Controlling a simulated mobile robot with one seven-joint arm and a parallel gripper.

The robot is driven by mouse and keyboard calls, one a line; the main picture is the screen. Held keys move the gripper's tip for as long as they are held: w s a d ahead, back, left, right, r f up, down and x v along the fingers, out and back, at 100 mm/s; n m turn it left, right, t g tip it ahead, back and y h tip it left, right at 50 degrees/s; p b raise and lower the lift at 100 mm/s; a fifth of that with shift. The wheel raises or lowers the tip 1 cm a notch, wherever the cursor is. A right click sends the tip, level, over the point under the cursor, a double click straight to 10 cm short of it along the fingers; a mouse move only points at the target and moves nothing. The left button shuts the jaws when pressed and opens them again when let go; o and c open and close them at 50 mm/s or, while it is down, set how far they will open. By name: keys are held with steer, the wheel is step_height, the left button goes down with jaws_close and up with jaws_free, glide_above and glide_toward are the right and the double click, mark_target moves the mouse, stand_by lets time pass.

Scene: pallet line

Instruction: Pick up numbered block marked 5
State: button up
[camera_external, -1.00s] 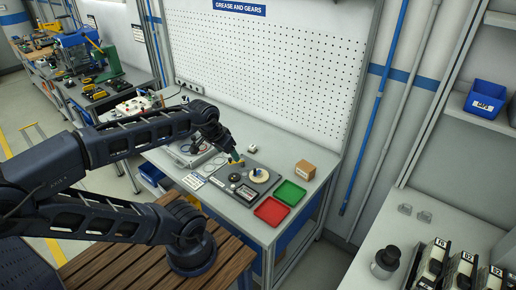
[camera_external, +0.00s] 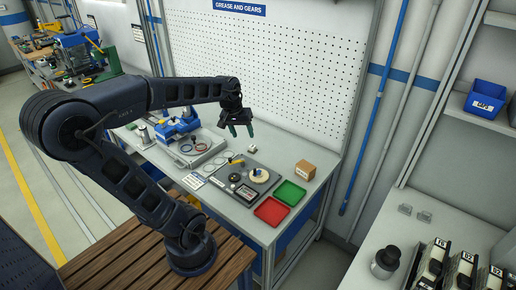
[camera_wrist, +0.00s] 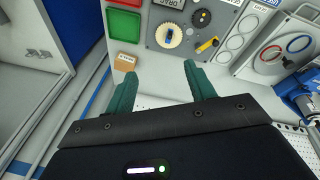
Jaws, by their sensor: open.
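My gripper (camera_external: 242,134) is raised above the workbench in the external view, with its two green fingers spread and nothing between them. The wrist view shows the open gripper (camera_wrist: 165,78) from behind, over the bench's edge and the perforated board. I cannot make out a block marked 5 in either view. At the lower right of the external view stand several dark units with white number labels (camera_external: 462,268); the labels are too small to read surely, and none clearly reads 5.
The workbench holds a dark tray (camera_external: 225,181) with round parts, a yellow-handled tool (camera_external: 236,160), a green tray (camera_external: 290,193), a red tray (camera_external: 271,211) and a cardboard box (camera_external: 305,169). A pegboard (camera_external: 265,60) stands behind it. A dark round object (camera_external: 386,262) sits on the right counter.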

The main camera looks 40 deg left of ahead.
steer(key=w+a+f+n+h, duration=0.1)
steer(key=w+a+n, duration=0.15)
steer(key=w, duration=0.25)
steer(key=w+a+f+n, duration=0.2)
steer(key=w+a, duration=0.1)
steer(key=w, duration=0.2)
steer(key=n+g+h, duration=0.2)
steer(key=n+h, duration=0.1)
steer(key=n, duration=0.7)
glide_above(252, 146)
steer(key=a, duration=0.3)
step_height(252, 146, down, 26)
steer(key=shift+s+a+r, duration=0.1)
steer(key=shift+r, duration=0.15)
steer(key=shift+d+x, duration=0.2)
steer(key=shift+x, duration=1.2)
steer(key=shift+d+x, duration=0.15)
steer(key=shift+x, duration=1.25)
steer(key=shift+s+r, duration=0.1)
steer(key=shift+r, duration=0.1)
steer(key=c, duration=1.1)
steer(key=shift+r, duration=0.1)
